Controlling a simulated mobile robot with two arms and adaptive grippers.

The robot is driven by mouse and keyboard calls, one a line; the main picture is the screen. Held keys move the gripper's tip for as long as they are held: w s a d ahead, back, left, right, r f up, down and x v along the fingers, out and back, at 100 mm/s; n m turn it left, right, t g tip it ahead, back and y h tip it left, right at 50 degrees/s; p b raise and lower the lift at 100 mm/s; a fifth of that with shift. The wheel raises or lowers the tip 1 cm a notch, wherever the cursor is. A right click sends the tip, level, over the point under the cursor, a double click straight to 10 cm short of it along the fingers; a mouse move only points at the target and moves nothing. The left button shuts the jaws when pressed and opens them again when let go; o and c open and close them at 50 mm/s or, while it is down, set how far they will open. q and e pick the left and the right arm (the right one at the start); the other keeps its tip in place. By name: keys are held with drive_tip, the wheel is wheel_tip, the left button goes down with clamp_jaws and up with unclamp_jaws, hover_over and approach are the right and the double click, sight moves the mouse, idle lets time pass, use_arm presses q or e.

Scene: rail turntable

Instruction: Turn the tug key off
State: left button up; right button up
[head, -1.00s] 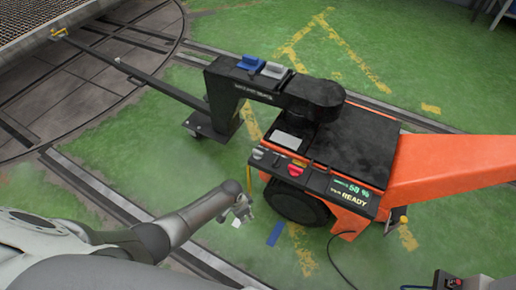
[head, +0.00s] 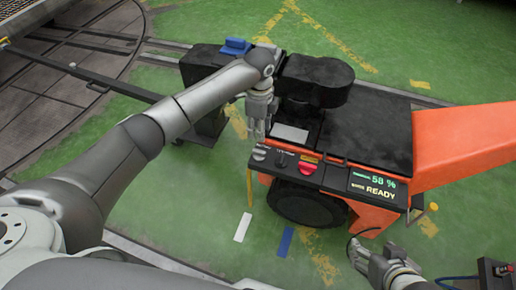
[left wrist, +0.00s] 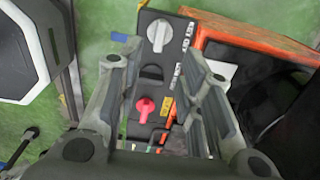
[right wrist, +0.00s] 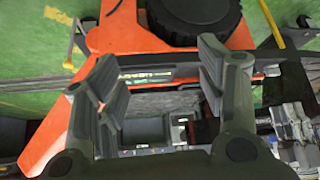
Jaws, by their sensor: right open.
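The orange and black tug (head: 370,130) has a dark control panel along its near edge, with a lit display (head: 372,187) reading 58 % and READY. The panel carries a light grey knob (head: 260,153), a black knob (head: 282,158) and a red knob (head: 308,167). The left wrist view shows the grey knob (left wrist: 158,32), black knob (left wrist: 152,73) and red knob (left wrist: 145,108) between the spread fingers. My left gripper (head: 258,138) is open, pointing down just above the panel's left end. My right gripper (head: 359,250) is open and empty, low in front of the tug.
A dark cable curves near my right gripper. Green floor (head: 205,215) lies clear in front of the tug.

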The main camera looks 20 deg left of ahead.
use_arm(q)
drive_tip(key=b, duration=0.2)
hover_over(259, 151)
wheel_tip(259, 151, down, 5)
drive_tip(key=shift+f, duration=0.15)
wheel_tip(259, 151, down, 4)
drive_tip(key=shift+f+b, duration=0.2)
drive_tip(key=shift+b, duration=0.45)
drive_tip(key=shift+f, duration=0.4)
use_arm(e)
drive_tip(key=w+a+r+t+y, duration=0.1)
drive_tip(key=w+a+r+t, duration=0.1)
drive_tip(key=w+r+t, duration=0.2)
drive_tip(key=w+a+r+t+y, duration=0.1)
drive_tip(key=w+a+r+t, duration=0.1)
drive_tip(key=w+r+t, duration=0.3)
drive_tip(key=shift+w+a+r+t+y, duration=0.35)
drive_tip(key=shift+w+r, duration=0.4)
drive_tip(key=shift+r, duration=1.15)
use_arm(q)
drive_tip(key=shift+c, duration=0.3)
clamp_jaws()
